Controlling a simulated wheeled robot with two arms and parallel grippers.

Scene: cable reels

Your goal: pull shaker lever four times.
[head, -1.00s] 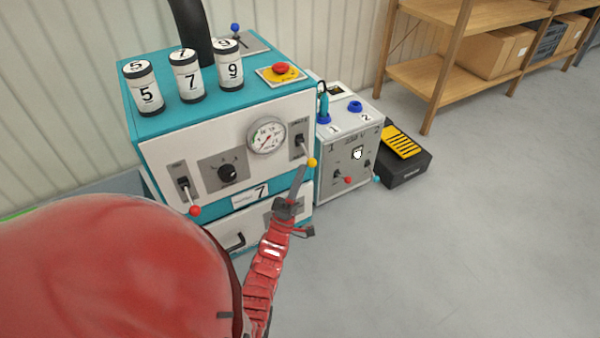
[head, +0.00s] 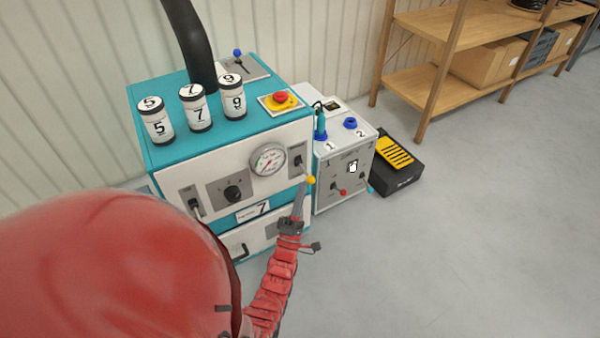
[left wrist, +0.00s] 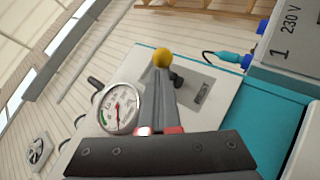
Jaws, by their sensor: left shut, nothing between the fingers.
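A lever with a yellow ball knob (head: 311,180) sits at the right end of the white front panel of a teal machine (head: 228,175). It points outward and down. My left gripper (head: 303,187) is shut and empty, with its tips close beside the knob. In the left wrist view the yellow knob (left wrist: 162,57) shows just beyond the tips of my left gripper (left wrist: 163,78). I cannot tell whether they touch. My right gripper is out of view.
A round gauge (head: 268,160), a black dial (head: 232,192) and a left lever partly hidden by my arm are on the panel. Several numbered jars (head: 197,108) and a red stop button (head: 280,97) stand on top. A grey box (head: 345,165) and black pedal (head: 398,160) are right. The right floor is clear.

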